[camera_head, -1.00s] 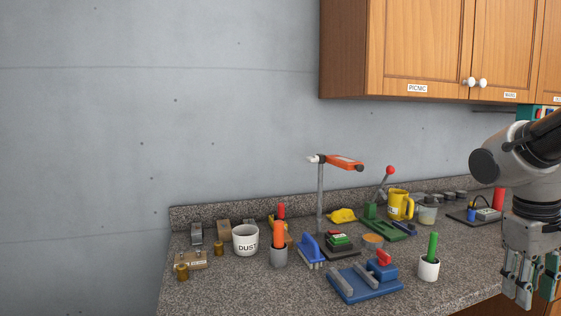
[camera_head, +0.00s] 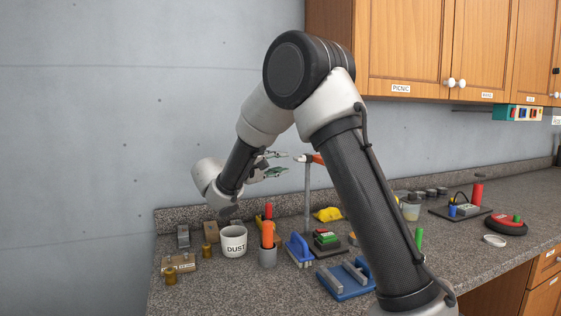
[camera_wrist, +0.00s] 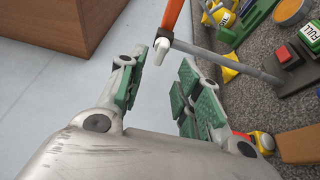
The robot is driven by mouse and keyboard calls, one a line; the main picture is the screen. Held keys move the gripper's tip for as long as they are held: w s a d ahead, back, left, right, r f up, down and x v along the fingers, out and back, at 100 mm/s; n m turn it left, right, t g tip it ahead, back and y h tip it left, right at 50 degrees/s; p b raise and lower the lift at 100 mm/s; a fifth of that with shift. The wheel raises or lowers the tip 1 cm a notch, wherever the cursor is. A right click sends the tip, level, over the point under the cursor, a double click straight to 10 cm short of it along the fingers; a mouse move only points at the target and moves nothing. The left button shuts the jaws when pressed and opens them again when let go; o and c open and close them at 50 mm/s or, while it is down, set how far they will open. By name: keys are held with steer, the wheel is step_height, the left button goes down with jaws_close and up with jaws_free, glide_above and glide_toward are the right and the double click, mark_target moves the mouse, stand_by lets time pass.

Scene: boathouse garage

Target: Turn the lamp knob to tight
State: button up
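The lamp has an orange head (camera_head: 317,158) on a thin grey pole (camera_head: 307,196). In the wrist view the lamp head (camera_wrist: 172,14) comes in from the top, and the pole (camera_wrist: 226,63) runs to the right. A small white knob (camera_wrist: 161,50) with a dark collar sits at the head's end. My gripper (camera_head: 284,163) is just left of the lamp head, level with it. In the wrist view my gripper (camera_wrist: 161,82) is open and empty, with green-padded fingers to either side. The knob lies ahead of the gap, near the left fingertip; I cannot tell whether they touch.
Below stand a DUST mug (camera_head: 233,241), a grey cup with an orange handle (camera_head: 267,257), a blue brush (camera_head: 299,250) and a blue fixture (camera_head: 345,281). A box with red and green buttons (camera_head: 327,239) is at the pole's foot.

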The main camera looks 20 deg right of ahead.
mark_target(296, 160)
steer(key=x, duration=0.8)
steer(key=shift+s, duration=0.1)
steer(key=shift+c, duration=0.4)
steer(key=shift+f, duration=0.1)
jaws_close()
